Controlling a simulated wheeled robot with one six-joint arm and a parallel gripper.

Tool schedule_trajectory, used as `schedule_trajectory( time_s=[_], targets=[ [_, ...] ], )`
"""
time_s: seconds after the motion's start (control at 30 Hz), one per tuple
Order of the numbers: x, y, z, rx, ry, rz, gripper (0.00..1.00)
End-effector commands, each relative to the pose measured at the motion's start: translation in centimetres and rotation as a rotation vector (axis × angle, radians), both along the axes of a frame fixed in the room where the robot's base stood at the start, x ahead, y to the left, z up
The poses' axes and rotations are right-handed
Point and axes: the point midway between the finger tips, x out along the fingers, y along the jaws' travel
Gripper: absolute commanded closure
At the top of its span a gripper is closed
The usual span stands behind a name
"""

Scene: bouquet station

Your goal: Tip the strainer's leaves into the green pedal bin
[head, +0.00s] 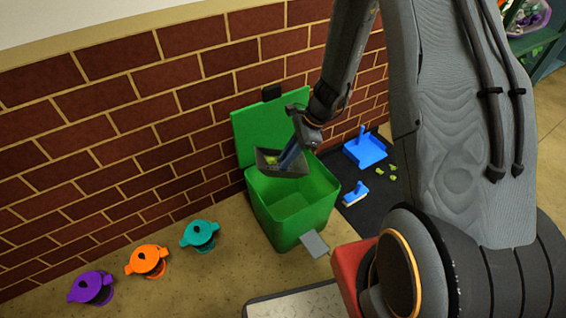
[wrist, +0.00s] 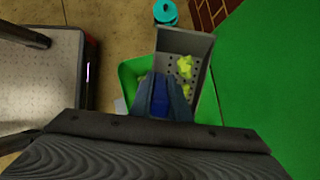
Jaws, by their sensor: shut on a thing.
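The strainer (head: 296,170) is a dark grey box with a perforated floor, and it also shows in the wrist view (wrist: 203,52). Yellow-green leaves (wrist: 185,67) lie inside it, and they show in the head view (head: 270,159). My gripper (head: 291,152) is shut on the strainer's blue handle (wrist: 160,97). The strainer is above the back part of the green pedal bin (head: 290,228); its tilt is hard to judge. The bin's lid (head: 258,128) stands open against the wall. The visible part of the bin's inside looks empty. Its grey pedal (head: 314,244) is at the front.
A blue dustpan (head: 366,152) and a blue brush (head: 354,196) lie on a dark mat (head: 375,200) right of the bin, with several loose leaves (head: 386,171). Teal (head: 200,236), orange (head: 147,261) and purple (head: 92,288) lidded pots line the brick wall (head: 130,150).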

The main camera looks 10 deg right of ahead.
Motion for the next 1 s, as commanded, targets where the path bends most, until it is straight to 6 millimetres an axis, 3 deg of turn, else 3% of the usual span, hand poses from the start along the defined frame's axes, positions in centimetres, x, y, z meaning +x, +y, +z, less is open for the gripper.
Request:
schedule_trajectory(
  time_s=[1.0],
  targets=[
    [-0.5, -8.3, 0.8, 0.677, -0.044, -0.005, 1.00]
  ],
)
